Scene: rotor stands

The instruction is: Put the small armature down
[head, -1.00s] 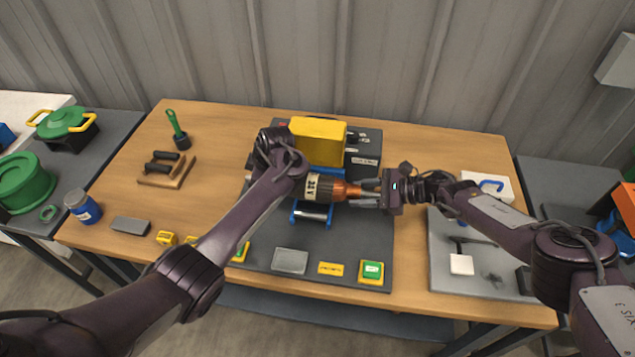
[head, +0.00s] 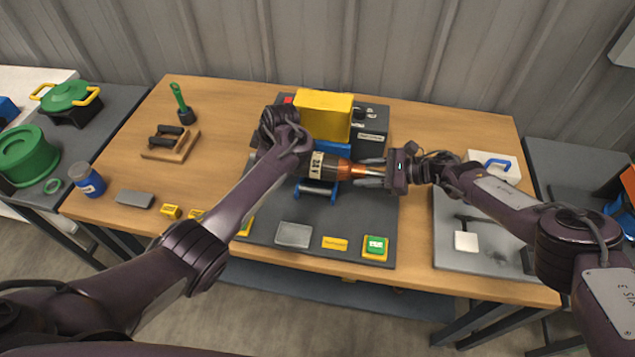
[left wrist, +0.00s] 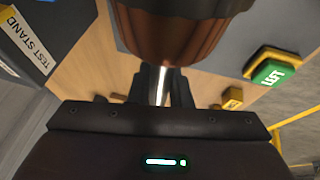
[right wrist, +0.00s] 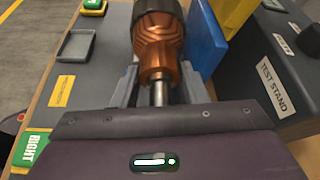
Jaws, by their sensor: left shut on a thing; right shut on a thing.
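The armature (head: 335,170), with a dark and copper-coloured body, lies roughly level across the blue roller stand (head: 318,188) in the head view. I cannot tell whether it touches the stand. My right gripper (head: 370,176) is shut on the shaft at its right end; the shaft also shows between the fingers in the right wrist view (right wrist: 158,94). My left gripper (left wrist: 160,86) is shut on the shaft at the other end, with the copper part (left wrist: 180,35) just beyond the fingers. In the head view my left arm hides those fingers.
A yellow box (head: 323,114) on the dark test stand is close behind the armature. A wooden rack (head: 170,146) with black bars stands at left. A grey tray (head: 293,235) and green button (head: 376,245) lie in front.

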